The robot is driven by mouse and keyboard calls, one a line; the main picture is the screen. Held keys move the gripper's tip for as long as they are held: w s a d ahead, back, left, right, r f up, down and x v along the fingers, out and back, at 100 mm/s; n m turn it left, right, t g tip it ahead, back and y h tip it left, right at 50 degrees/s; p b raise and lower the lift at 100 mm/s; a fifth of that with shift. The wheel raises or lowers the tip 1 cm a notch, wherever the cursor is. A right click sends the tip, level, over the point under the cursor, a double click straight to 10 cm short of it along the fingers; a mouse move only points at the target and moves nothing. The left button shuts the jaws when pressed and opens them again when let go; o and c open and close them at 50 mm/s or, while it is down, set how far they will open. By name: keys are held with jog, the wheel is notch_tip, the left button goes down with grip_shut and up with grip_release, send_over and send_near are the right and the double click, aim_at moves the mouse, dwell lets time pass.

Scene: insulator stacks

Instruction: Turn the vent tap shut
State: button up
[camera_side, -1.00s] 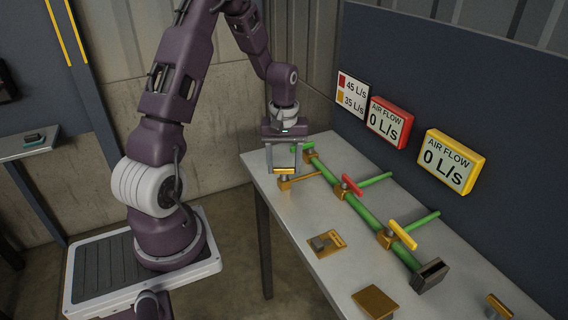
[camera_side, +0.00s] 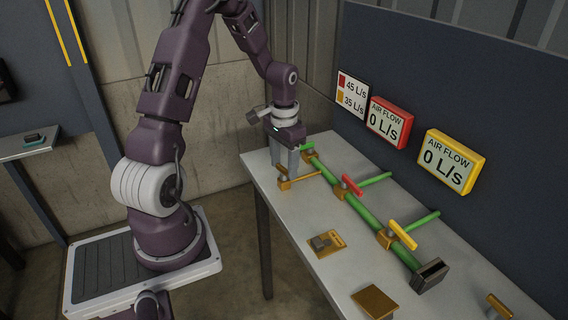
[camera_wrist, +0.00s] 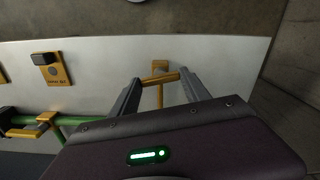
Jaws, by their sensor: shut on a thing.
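A tap with a small amber handle (camera_wrist: 168,77) stands on a brass branch pipe (camera_side: 300,181) near the table's far left end. I cannot read a label naming it the vent tap. My gripper (camera_side: 285,168) points down over this tap and is shut on its handle. In the wrist view the handle spans between the two fingers of my gripper (camera_wrist: 161,77), and the brass pipe (camera_wrist: 160,98) shows below it. In the side view the fingers hide most of the handle.
The red meter (camera_side: 388,124) and yellow meter (camera_side: 450,163) both read 0 L/s. A brass switch plate (camera_side: 335,241) lies nearer.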

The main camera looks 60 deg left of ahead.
aim_at(284, 168)
jog(key=shift+m, duration=1.2)
jog(key=o, duration=1.4)
notch_tip(284, 168, up, 7)
jog(key=shift+r, duration=0.1)
